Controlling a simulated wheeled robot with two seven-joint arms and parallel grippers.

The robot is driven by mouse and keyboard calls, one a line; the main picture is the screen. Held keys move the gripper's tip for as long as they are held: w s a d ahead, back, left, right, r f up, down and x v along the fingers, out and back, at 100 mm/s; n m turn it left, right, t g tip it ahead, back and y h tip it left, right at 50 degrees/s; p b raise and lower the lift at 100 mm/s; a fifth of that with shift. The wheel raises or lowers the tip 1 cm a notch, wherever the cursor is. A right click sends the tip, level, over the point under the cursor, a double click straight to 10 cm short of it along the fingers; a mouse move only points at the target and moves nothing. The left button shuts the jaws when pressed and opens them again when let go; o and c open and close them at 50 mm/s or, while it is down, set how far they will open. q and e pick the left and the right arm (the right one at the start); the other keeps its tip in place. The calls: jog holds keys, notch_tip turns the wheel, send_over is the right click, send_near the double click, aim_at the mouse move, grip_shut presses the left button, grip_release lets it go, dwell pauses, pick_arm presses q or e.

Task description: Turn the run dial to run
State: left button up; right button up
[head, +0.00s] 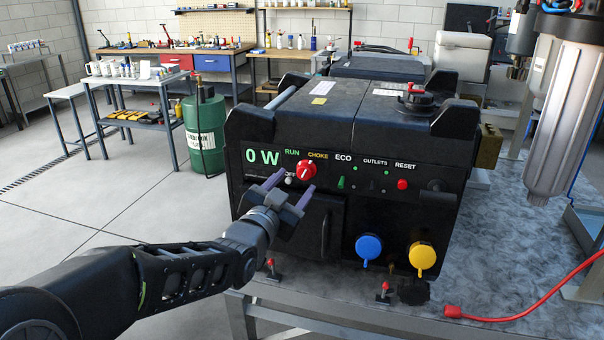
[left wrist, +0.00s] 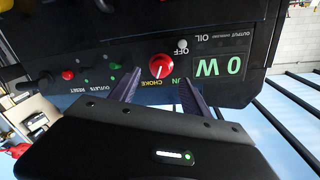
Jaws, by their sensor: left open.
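The run dial (head: 306,170) is a round red knob with a white pointer mark, on the front panel of a black generator (head: 330,130). The labels RUN, CHOKE and OFF stand around it, and a display beside it reads 0 W. In the head view my left gripper (head: 289,189) is in front of the panel, just below and left of the dial, with its purple fingers apart. In the left wrist view the dial (left wrist: 162,66) shows beyond and between the open fingertips (left wrist: 158,86), and no contact is visible. My right gripper is not in view.
A blue cap (head: 368,247) and a yellow cap (head: 422,257) are low on the generator's front. A red reset button (head: 403,184) is right of the dial. A red cable (head: 520,312) lies on the bench at right. A filter housing (head: 562,110) hangs at the right.

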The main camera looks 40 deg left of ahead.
aim_at(303, 173)
pick_arm(q)
jog(key=p+x, duration=0.1)
jog(key=x, duration=0.4)
jog(key=shift+w, duration=0.1)
grip_shut()
dwell(0.5)
